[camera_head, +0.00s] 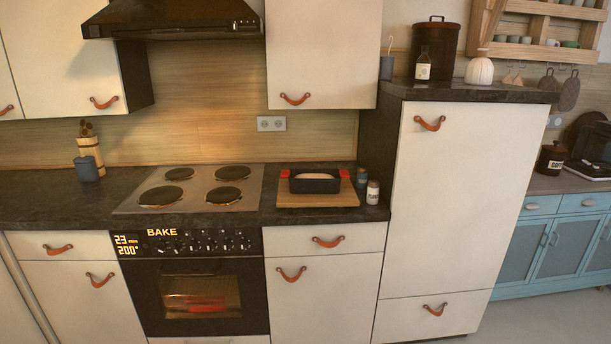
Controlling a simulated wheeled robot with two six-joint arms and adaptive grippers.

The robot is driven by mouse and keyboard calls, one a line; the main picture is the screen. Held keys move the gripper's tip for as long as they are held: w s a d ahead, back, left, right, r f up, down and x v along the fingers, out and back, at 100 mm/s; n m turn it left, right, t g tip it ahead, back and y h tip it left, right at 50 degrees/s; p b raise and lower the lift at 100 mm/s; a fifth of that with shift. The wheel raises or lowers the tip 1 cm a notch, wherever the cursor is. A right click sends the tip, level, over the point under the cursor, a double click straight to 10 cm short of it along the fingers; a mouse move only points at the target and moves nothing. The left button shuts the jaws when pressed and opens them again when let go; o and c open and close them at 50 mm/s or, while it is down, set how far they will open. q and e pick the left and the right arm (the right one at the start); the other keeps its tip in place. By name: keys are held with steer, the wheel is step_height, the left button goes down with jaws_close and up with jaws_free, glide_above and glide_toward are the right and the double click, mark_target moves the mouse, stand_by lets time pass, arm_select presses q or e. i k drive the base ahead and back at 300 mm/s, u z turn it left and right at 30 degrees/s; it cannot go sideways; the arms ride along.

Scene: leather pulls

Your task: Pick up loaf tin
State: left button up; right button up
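The loaf tin (315,184) is dark, with a pale filling inside. It sits on a wooden board (317,200) on the dark counter, to the right of the stovetop. Red pieces (285,174) show at both ends of the tin; I cannot tell whether they are handles or separate grips. Neither of my grippers is in view.
The stovetop (200,187) with several burners is left of the board. Two small jars (373,192) stand close to its right, beside the tall cabinet (455,190). An upper cabinet (323,55) hangs above. The lit oven (200,290) is below the stovetop.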

mark_target(297, 185)
steer(key=i, duration=1.15)
steer(key=z, duration=0.1)
